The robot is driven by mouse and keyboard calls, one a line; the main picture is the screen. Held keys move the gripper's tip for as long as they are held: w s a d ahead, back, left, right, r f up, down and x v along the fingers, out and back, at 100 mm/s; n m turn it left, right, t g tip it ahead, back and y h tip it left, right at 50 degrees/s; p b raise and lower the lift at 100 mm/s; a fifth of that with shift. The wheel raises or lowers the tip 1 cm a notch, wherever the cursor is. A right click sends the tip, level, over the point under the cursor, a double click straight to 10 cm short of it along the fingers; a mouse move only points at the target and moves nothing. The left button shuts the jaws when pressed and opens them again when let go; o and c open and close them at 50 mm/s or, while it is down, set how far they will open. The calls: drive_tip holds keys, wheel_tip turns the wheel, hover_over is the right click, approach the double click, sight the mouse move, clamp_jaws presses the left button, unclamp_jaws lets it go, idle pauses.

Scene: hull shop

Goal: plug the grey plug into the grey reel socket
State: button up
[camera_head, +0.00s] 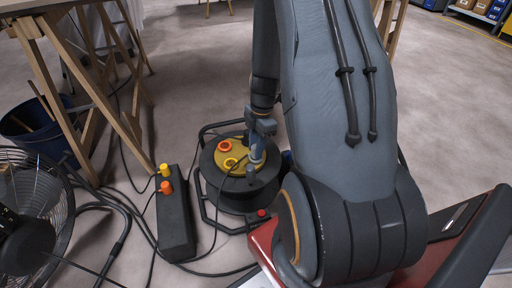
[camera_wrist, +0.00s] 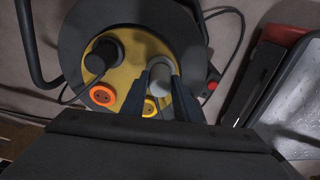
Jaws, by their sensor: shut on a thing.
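The cable reel (camera_head: 240,190) stands on the floor, with orange and yellow sockets on its yellow face. In the wrist view the face (camera_wrist: 130,72) shows an orange socket (camera_wrist: 103,96), a yellow socket (camera_wrist: 151,107) and a black plug (camera_wrist: 104,53) seated at the upper left. My gripper (camera_wrist: 161,82) is shut on the grey plug (camera_wrist: 161,74), over the right part of the face. The grey socket is hidden beneath the plug and fingers. I cannot tell whether the plug is in it or just above. In the head view my gripper (camera_head: 257,152) points down at the reel.
A black power strip (camera_head: 174,222) with yellow and orange plugs lies left of the reel, with cables around it. A fan (camera_head: 30,205), wooden trestle (camera_head: 75,85) and blue bucket (camera_head: 35,130) stand further left. The reel's tubular frame (camera_head: 212,222) surrounds it.

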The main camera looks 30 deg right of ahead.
drive_tip(key=shift+f+b, duration=0.35)
drive_tip(key=shift+f, duration=0.15)
drive_tip(key=o, duration=1.1)
drive_tip(key=shift+r, duration=0.1)
drive_tip(key=r+p, duration=0.1)
drive_tip(key=r, duration=0.1)
drive_tip(key=r+p, duration=0.1)
drive_tip(key=r, duration=0.2)
drive_tip(key=d+r+p, duration=0.1)
drive_tip(key=r, duration=0.1)
drive_tip(key=shift+r, duration=0.35)
